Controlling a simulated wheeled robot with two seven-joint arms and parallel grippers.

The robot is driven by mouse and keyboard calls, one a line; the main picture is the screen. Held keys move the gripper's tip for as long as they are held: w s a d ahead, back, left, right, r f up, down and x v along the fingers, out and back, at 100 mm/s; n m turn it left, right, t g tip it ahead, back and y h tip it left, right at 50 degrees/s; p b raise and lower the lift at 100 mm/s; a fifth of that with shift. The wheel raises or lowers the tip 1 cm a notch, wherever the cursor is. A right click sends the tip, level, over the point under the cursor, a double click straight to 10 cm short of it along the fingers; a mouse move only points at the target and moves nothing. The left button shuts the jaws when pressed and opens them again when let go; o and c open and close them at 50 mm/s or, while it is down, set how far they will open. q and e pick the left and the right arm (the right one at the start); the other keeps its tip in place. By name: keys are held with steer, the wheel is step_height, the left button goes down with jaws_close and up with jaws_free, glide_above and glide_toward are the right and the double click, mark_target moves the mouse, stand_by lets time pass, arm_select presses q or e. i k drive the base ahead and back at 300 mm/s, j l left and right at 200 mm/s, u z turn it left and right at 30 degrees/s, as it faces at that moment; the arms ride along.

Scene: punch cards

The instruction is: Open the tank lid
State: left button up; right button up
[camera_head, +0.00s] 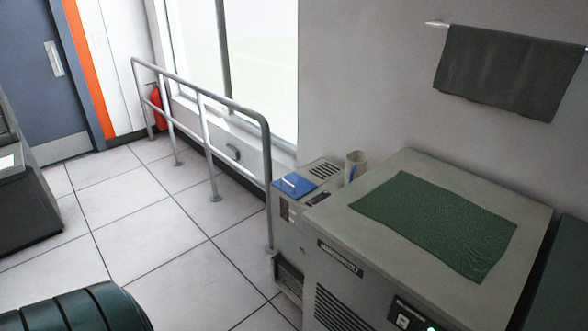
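No tank lid can be made out for certain. A dark green, ribbed, rounded object (80,312) is cut off by the bottom left edge, and I cannot tell what it is. A beige machine cabinet (390,180) stands at the right, with a green cloth (437,222) lying flat on its top. Neither of my grippers is in view.
A smaller beige unit (287,220) with a blue item (295,186) and a cup (355,165) stands beside the cabinet. A metal railing (205,92) runs along the window. A grey towel (508,72) hangs on the wall. The tiled floor (150,235) is clear.

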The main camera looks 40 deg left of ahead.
mark_target(294, 181)
steer(key=i+j, duration=0.1)
steer(key=j, duration=0.25)
steer(key=i+j, duration=0.15)
steer(key=j, duration=0.2)
steer(key=i+j, duration=0.1)
steer(key=j, duration=0.25)
steer(key=i+j, duration=0.1)
steer(key=j, duration=0.25)
steer(key=i+j, duration=0.1)
steer(key=j, duration=0.25)
